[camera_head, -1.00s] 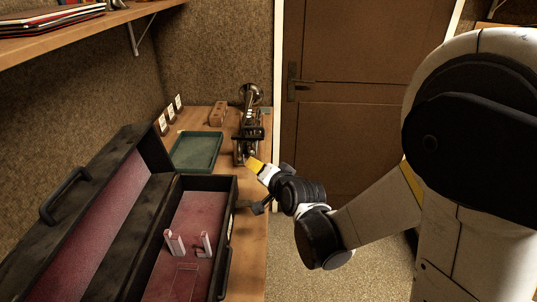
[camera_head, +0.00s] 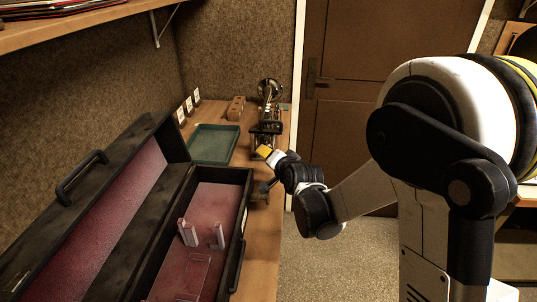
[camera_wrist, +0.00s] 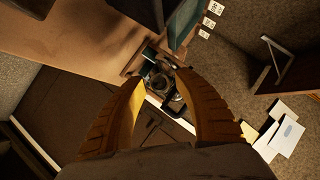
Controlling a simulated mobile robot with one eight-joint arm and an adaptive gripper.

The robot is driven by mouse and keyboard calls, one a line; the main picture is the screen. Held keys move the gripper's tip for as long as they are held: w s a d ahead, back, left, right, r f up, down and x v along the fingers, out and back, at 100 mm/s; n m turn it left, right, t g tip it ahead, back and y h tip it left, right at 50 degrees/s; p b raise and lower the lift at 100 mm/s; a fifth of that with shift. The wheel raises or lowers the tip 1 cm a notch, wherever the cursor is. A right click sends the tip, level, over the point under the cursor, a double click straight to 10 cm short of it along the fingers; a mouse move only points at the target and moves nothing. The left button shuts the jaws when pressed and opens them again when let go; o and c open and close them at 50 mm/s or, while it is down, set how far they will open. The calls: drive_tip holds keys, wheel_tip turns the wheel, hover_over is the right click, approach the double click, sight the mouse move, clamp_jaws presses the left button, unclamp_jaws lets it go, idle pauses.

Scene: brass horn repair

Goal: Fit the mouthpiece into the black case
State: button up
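The black case (camera_head: 247,196) lies open on the bench in the head view, with a red lining (camera_head: 212,205) and pale pink upright holders (camera_head: 189,233) inside. My gripper (camera_head: 264,151) is past the case's far end, just in front of a brass horn (camera_head: 268,104) on a dark stand. In the wrist view my yellow fingers (camera_wrist: 163,78) are apart. Dark and metallic parts (camera_wrist: 165,85) show beyond and between them; I cannot tell whether they are touched. I cannot make out the mouthpiece in either view.
A green tray (camera_head: 213,144) stands on the bench beyond the case and looks empty. A wooden block (camera_head: 236,107) and several small white cards (camera_head: 189,106) stand behind it. A shelf (camera_head: 100,20) overhangs at upper left. The floor right of the bench is clear.

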clamp_jaws()
drive_tip(key=shift+s, duration=0.1)
drive_tip(key=s, duration=0.3)
drive_tip(key=shift+s+a, duration=0.2)
drive_tip(key=shift+a, duration=0.15)
idle(0.4)
drive_tip(key=shift+s+d+b, duration=0.65)
drive_tip(key=shift+s+d, duration=0.5)
drive_tip(key=shift+s, duration=3.2)
drive_tip(key=shift+r+p, duration=2.4)
drive_tip(key=shift+r, duration=0.6)
